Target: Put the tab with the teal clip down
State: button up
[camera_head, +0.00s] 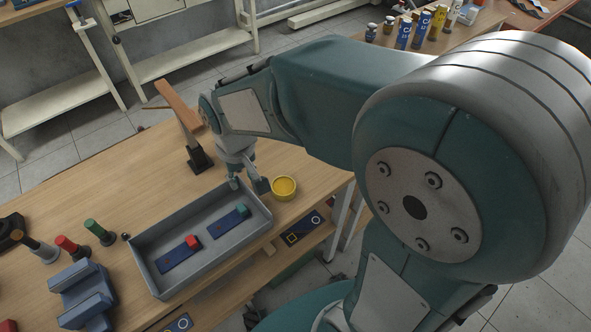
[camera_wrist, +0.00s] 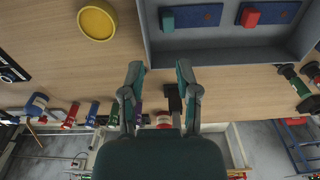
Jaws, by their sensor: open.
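The tab with the teal clip (camera_head: 228,221) is a flat dark blue plate with a teal block at one end. It lies flat in the grey tray (camera_head: 163,292), and it also shows at the top of the wrist view (camera_wrist: 207,15). My gripper (camera_head: 247,185) is open and empty over the tray's far right end, apart from the tab. In the wrist view my gripper's fingers (camera_wrist: 159,67) are spread, with the tray wall beyond their tips. Nothing is between them.
A tab with a red clip (camera_head: 175,258) lies beside it in the tray. A round yellow dish (camera_head: 284,187) stands right of the tray. A dark stand with a wooden arm (camera_head: 198,158) rises behind. Blue blocks (camera_head: 84,292) and several coloured-top posts stand left.

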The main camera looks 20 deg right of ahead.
jog(key=s+d+r+m+t, duration=0.2)
jog(key=s+d+r+t, duration=0.3)
jog(key=s+d+r, duration=0.4)
jog(key=shift+s+d+r+m, duration=0.15)
jog(key=shift+s+r+m, duration=0.25)
jog(key=shift+s+r, duration=0.8)
jog(key=shift+s+f, duration=0.15)
jog(key=shift+f, duration=0.1)
